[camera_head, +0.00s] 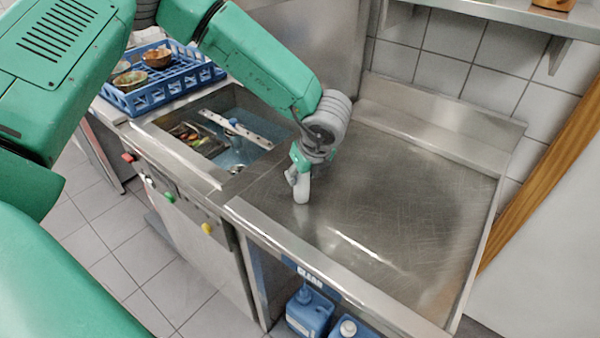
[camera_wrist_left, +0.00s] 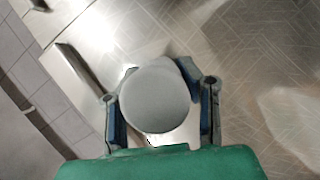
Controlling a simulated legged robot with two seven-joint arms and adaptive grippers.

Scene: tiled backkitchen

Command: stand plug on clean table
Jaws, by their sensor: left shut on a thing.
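The plug (camera_head: 301,190) is a pale grey cylinder, upright in the head view, over the left front part of the steel clean table (camera_head: 420,205). My left gripper (camera_head: 299,172) is shut on the plug from above. In the left wrist view the plug's round grey top (camera_wrist_left: 158,102) sits between the two fingers of the left gripper (camera_wrist_left: 158,92). The plug's lower end is at or very near the tabletop; I cannot tell whether it touches. My right gripper is not in view.
A sink (camera_head: 255,125) with dishes in its water lies left of the table. A blue rack (camera_head: 150,95) with bowls stands beyond it. Blue jugs (camera_head: 308,312) stand below the table's front edge. The tabletop right of the plug is bare.

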